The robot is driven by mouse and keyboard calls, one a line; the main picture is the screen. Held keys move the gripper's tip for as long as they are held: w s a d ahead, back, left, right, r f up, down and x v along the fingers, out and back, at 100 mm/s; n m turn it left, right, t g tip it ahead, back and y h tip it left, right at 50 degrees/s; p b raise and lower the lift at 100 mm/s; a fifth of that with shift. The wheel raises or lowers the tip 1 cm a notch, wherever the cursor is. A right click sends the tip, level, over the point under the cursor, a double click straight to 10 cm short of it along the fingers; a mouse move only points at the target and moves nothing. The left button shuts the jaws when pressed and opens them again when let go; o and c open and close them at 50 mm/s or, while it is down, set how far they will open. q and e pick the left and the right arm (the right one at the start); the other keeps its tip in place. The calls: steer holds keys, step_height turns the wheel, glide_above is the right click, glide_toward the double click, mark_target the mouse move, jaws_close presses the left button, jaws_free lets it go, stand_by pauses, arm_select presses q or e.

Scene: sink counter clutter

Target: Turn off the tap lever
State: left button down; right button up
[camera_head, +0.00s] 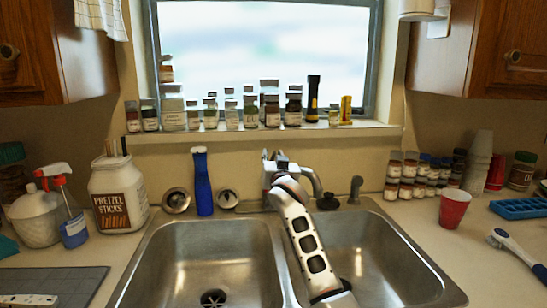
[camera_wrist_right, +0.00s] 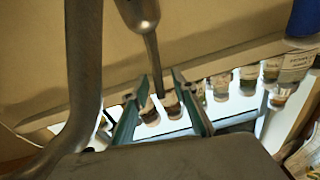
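The metal tap (camera_head: 314,182) stands at the back of the double sink, with its curved spout to the right of my right gripper. In the wrist view the spout (camera_wrist_right: 84,70) runs down the left side. The tap lever (camera_wrist_right: 152,45) hangs into that picture from the top, and its thin tip lies between my right gripper's fingers. My right gripper (camera_wrist_right: 157,86) is open, with a visible gap on the lever's sides; firm contact cannot be told. In the head view my right gripper (camera_head: 272,160) largely hides the lever. My left gripper is out of view.
The sink has a left basin (camera_head: 205,255) and right basin (camera_head: 375,260). A blue bottle (camera_head: 203,183) stands left of the tap, and a side sprayer (camera_head: 355,190) right. Jars line the windowsill (camera_head: 260,133). A red cup (camera_head: 453,208) and brush (camera_head: 515,248) are on the right counter.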

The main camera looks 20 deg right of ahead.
steer(key=shift+s, duration=0.15)
steer(key=v, duration=1.1)
steer(key=shift+s, duration=0.35)
steer(key=shift+f, duration=0.1)
steer(key=shift+f, duration=0.1)
